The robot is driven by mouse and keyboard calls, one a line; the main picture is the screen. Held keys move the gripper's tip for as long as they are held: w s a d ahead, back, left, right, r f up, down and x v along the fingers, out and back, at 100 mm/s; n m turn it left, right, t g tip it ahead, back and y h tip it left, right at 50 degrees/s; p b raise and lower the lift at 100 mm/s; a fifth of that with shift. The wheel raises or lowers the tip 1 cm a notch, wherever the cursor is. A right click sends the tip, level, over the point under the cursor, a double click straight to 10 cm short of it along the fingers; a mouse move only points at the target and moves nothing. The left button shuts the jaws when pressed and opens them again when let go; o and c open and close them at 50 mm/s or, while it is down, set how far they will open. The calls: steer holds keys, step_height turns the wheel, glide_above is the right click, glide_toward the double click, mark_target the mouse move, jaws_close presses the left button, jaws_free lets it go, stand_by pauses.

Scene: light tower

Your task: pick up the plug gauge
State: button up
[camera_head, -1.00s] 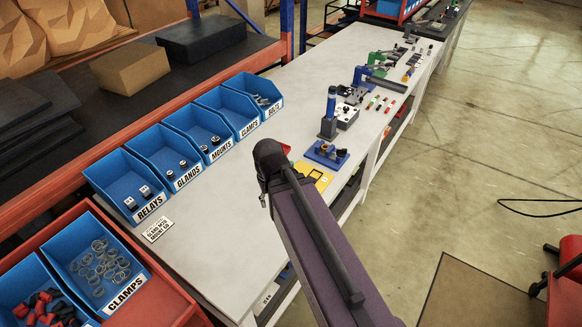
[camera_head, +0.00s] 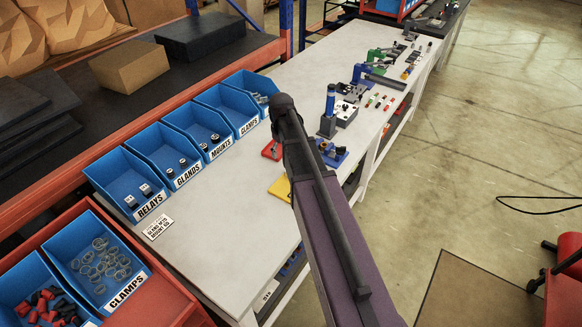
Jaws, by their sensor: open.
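I cannot pick out the plug gauge with certainty at this size. An upright tool with a blue cylindrical handle (camera_head: 330,99) stands in a dark block (camera_head: 326,126) on the grey workbench (camera_head: 215,215). A low blue fixture (camera_head: 340,155) with dark and brass-coloured parts sits just in front of it, partly hidden by my arm. My arm reaches up across the bench from the lower right, its dark upper end near the CLAMPS bin. My gripper does not show in this view.
Blue bins (camera_head: 130,180) with relays, glands, mounts and clamps line the bench's left edge. A red piece (camera_head: 268,151) and a yellow plate (camera_head: 279,188) lie beside my arm. Green and blue lever tools (camera_head: 378,76) stand farther back.

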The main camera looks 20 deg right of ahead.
steer(key=w+d+n, duration=0.1)
steer(key=w+d, duration=0.3)
steer(key=shift+w+d+r, duration=0.15)
steer(key=shift+w, duration=0.15)
step_height(320, 180, down, 9)
steer(key=b, duration=0.8)
steer(key=shift+r+b, duration=0.15)
steer(key=shift+b, duration=0.15)
steer(key=shift+s+d+f+b, duration=0.1)
steer(key=shift+f+b, duration=2.5)
jaws_close()
